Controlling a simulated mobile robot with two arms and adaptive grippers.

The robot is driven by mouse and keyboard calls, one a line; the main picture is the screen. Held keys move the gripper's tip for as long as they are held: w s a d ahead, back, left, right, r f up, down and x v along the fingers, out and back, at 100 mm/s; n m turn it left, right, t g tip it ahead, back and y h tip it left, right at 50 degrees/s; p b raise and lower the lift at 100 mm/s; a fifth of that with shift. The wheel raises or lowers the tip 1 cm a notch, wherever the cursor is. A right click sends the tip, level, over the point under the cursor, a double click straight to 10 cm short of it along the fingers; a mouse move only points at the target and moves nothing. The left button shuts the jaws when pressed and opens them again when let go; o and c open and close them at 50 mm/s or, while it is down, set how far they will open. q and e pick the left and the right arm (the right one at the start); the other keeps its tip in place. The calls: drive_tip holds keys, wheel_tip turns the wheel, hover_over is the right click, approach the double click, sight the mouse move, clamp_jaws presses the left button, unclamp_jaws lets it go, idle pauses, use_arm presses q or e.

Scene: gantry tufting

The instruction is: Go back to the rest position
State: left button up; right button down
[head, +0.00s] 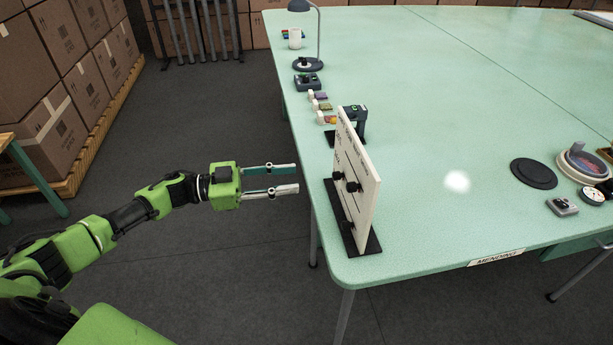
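My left gripper (297,179) is at the end of the green and black arm that comes in from the left. Its two fingers are parallel with a gap between them, and nothing is held. It hangs over the floor just left of the table edge, pointing right toward a white upright board (357,180). The fingertips look apart from the board, though the exact distance is hard to tell. My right gripper does not show.
The pale green table (450,100) fills the right side. A lamp (308,63), a dark device (353,118) and small items line its left edge. A black disc (533,173) and round tray (584,163) lie at right. Stacked boxes (75,60) stand at left; floor between is clear.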

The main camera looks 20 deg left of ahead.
use_arm(q)
drive_tip(key=shift+v, duration=0.8)
